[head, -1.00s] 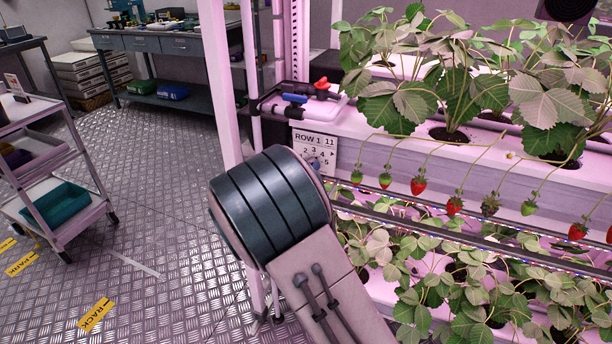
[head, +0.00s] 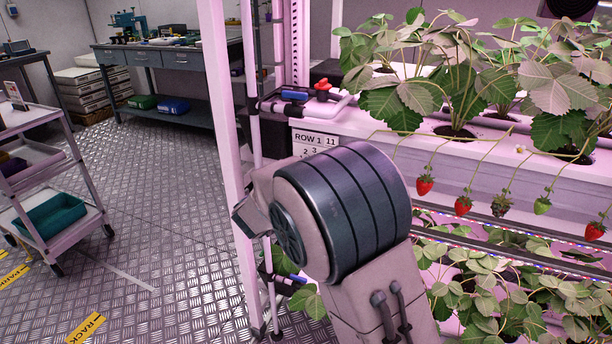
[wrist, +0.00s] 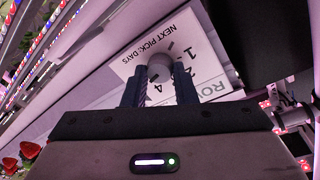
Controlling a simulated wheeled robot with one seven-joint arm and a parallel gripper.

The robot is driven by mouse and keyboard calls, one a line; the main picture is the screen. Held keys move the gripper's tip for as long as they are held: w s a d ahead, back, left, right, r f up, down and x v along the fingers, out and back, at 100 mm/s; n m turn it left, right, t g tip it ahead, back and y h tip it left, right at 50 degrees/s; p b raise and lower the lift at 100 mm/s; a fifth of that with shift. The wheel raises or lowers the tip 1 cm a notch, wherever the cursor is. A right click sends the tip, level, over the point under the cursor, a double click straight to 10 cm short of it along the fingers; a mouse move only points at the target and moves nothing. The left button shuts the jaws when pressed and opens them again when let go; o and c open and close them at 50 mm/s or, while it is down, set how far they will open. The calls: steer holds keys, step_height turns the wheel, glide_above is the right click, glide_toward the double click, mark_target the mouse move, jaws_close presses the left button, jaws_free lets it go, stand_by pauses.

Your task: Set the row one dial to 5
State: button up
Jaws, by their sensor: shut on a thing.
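The row one dial is a round grey knob (wrist: 160,67) on a white plate (wrist: 192,42) in the wrist view. The plate reads "NEXT PICK: DAYS" with printed numerals around the knob. It appears upside down and slanted there. My gripper (wrist: 160,80) has one finger on each side of the knob and is shut on it. I cannot tell which numeral the knob points to. In the head view the top of the plate (head: 315,138) shows "ROW 1"; my arm hides the knob, the fingers and most numerals.
The white planter trough (head: 450,165) with strawberry plants and hanging berries runs right of the plate. A white post (head: 222,130) stands to the left. A red valve handle (head: 322,84) sits above the plate. A cart (head: 55,200) stands at left, with clear floor between.

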steer(key=shift+f+m, duration=0.1)
steer(key=shift+m, duration=0.3)
steer(key=o, duration=1)
steer(key=v, duration=1.4)
steer(key=shift+p, duration=0.45)
steer(key=shift+d, duration=0.1)
